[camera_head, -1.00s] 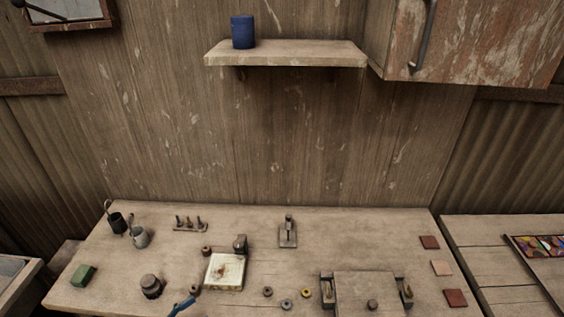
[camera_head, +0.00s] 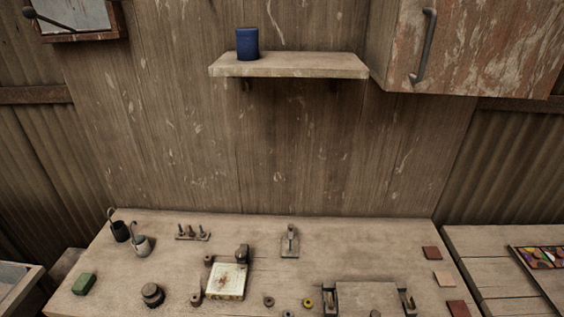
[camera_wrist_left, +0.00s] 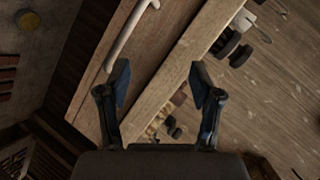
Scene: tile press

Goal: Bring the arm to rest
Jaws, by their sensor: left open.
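My left gripper (camera_wrist_left: 160,78) shows only in the left wrist view. Its two dark fingers with blue inner pads stand wide apart, with nothing between them. Beyond the fingers are the edges of wooden boards, seen at a slant. The head view shows no part of either arm; my right gripper is in neither current view.
A shelf (camera_head: 300,66) with a blue cup (camera_head: 247,43) and a rusty cabinet (camera_head: 480,45) are above.

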